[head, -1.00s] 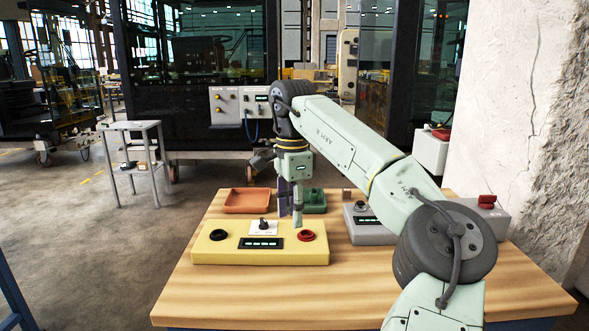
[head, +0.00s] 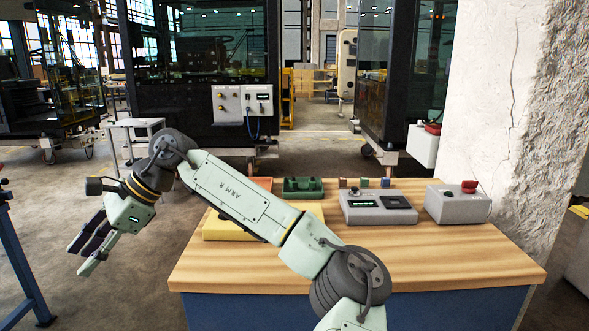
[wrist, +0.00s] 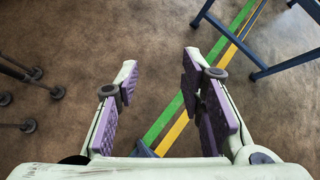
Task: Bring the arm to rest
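My gripper (head: 88,252) hangs out to the left of the wooden table in the head view, over the bare floor and pointing down and to the left. In the wrist view my gripper (wrist: 160,85) has its two purple-padded fingers wide apart. Nothing is between them but floor with a green and a yellow line. My arm reaches from the lower right across the table's left part and partly hides the yellow box (head: 310,210) and the orange tray (head: 263,183).
The wooden table (head: 400,255) also bears a green tray (head: 303,188), a grey box with a display (head: 378,207) and a grey box with a red knob (head: 458,205). A blue frame (head: 22,265) stands at the left. A concrete pillar (head: 500,110) is at the right.

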